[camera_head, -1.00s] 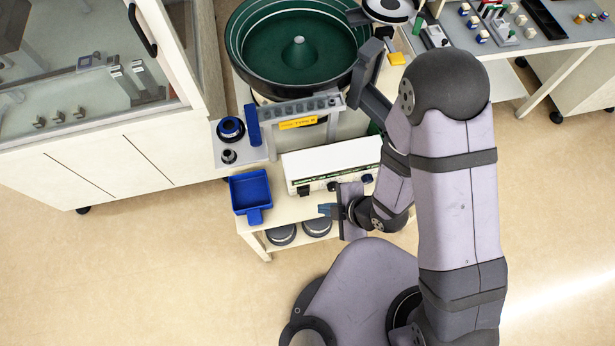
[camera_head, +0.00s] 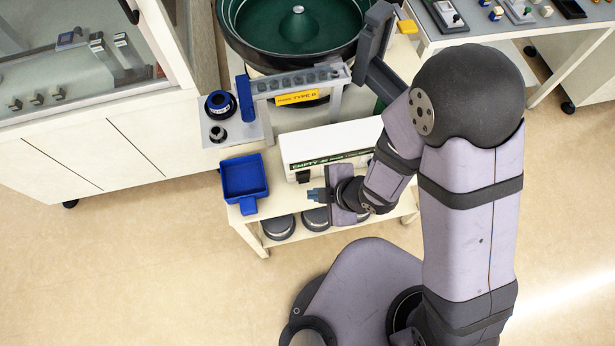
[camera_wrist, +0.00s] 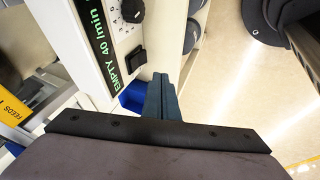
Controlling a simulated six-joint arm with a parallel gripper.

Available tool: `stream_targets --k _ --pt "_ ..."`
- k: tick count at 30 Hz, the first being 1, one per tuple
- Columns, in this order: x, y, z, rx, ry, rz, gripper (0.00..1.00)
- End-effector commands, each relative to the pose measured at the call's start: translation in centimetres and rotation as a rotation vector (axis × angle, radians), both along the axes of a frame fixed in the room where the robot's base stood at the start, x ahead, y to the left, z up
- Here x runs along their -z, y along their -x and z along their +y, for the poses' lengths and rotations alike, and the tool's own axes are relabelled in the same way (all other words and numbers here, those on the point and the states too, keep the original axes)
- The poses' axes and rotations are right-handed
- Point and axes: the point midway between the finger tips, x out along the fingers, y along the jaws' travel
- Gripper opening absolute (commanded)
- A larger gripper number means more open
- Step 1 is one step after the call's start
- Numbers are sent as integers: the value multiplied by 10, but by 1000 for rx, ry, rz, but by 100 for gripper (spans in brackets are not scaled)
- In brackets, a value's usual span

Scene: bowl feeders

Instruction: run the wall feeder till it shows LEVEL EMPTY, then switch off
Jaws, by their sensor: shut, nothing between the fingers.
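The feeder's green bowl (camera_head: 270,28) shows at the top of the head view; I see no loose parts on its visible floor. Its white control box (camera_head: 318,141) has a dark display (camera_head: 322,162) with green letters. In the wrist view the display (camera_wrist: 97,42) reads EMPTY 40/min. A black switch (camera_wrist: 137,58) and a dial (camera_wrist: 131,10) sit beside it; I cannot tell the switch's position. My gripper (camera_head: 314,195) is shut and empty, just in front of the box. Its fingers (camera_wrist: 162,88) show near the switch, apparently apart from it.
A blue scoop-like tray (camera_head: 245,180) stands left of the box. Dark round items (camera_head: 278,228) lie on the lower shelf. A glass-fronted cabinet (camera_head: 90,150) is at left.

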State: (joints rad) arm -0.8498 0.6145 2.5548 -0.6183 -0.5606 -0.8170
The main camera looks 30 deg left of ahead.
Motion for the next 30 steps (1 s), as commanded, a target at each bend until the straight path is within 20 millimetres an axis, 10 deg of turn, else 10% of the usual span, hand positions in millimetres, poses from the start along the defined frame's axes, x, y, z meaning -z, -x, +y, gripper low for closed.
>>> stream_targets --k 30 --pt "35 -22 36 0 1 0 0"
